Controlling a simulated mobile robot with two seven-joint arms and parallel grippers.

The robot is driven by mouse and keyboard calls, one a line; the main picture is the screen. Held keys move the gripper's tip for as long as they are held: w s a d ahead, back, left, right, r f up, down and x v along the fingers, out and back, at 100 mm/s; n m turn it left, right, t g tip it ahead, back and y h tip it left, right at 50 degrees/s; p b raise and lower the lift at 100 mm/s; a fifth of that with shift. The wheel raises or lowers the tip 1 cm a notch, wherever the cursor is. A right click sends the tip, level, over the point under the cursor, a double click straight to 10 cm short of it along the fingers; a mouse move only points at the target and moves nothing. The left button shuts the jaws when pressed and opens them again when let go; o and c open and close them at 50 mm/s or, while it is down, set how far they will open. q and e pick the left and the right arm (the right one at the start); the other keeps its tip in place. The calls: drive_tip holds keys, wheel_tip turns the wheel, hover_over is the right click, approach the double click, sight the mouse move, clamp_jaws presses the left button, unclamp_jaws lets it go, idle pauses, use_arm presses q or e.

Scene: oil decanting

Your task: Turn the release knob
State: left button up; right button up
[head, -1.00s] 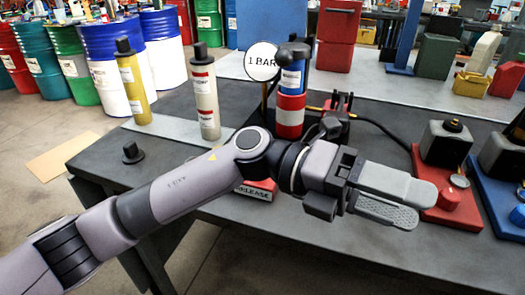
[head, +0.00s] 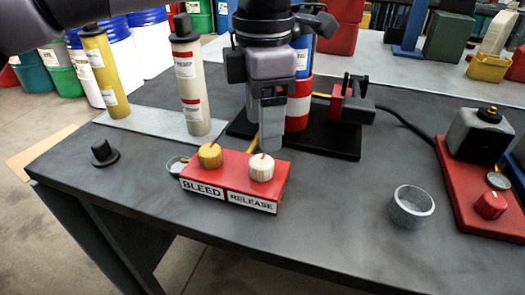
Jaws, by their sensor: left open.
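The release knob (head: 261,168) is a cream, ribbed knob with a red mark on top. It sits at the right of a red block (head: 234,176) above a label reading RELEASE. A yellow bleed knob (head: 210,156) sits at its left above a label reading BLEED. My left gripper (head: 271,145) points down just above and behind the release knob. It is open and empty, with its fingers nearly in line from this view. I cannot tell whether a fingertip touches the knob. My right gripper is not in view.
A red, white and blue cylinder (head: 298,100) stands behind my gripper on a black base. A yellow cylinder (head: 100,75) and a cream cylinder (head: 188,85) stand at left. A grey cup (head: 411,207) and black cap (head: 103,153) are on the table.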

sight(263, 160)
use_arm(q)
wheel_tip(263, 160, down, 7)
drive_tip(key=shift+r+b, duration=0.1)
drive_tip(key=shift+b, duration=0.2)
drive_tip(key=shift+c, duration=0.3)
drive_tip(key=c, duration=1)
